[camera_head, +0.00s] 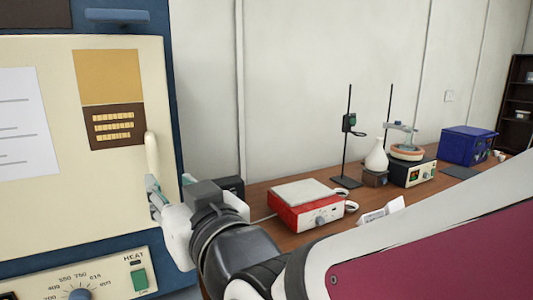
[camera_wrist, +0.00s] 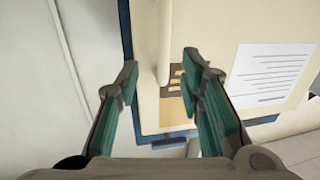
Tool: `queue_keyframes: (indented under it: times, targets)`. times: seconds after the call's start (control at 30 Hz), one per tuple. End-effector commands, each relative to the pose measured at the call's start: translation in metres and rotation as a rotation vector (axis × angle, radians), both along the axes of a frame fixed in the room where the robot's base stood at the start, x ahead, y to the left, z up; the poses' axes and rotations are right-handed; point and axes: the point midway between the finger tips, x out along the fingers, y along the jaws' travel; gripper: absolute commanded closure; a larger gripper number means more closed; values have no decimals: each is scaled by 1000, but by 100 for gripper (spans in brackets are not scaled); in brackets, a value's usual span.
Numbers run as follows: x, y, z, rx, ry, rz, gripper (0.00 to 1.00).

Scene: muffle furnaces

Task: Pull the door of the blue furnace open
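The blue furnace (camera_head: 167,90) fills the left of the head view, with a cream door (camera_head: 100,195) that looks shut. A cream upright handle (camera_head: 151,152) is at the door's right edge; it also shows in the wrist view (camera_wrist: 163,45). My gripper (camera_head: 154,196) is beside the lower part of the handle. In the wrist view my gripper (camera_wrist: 160,75) is open, its two fingers apart with the handle between them. A gap shows on both sides of the handle, so the fingers do not look closed on it.
A control panel (camera_head: 110,278) with a dial and green switch is below the door. To the right, a wooden bench (camera_head: 265,190) carries a red hotplate (camera_head: 305,205), a stand (camera_head: 347,140), a flask (camera_head: 377,157) and a blue box (camera_head: 467,145). A pale wall (camera_head: 300,80) is behind.

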Motion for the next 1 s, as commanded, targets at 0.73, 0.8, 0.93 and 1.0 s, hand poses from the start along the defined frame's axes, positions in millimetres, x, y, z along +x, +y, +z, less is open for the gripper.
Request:
queue_keyframes:
  times: [0.73, 0.8, 0.93, 1.0]
  targets:
    - [58, 59, -2, 0, 3, 12, 65]
    - [60, 61, -2, 0, 3, 12, 65]
    - [62, 63, -2, 0, 3, 12, 65]
    - [62, 63, -2, 1, 2, 12, 65]
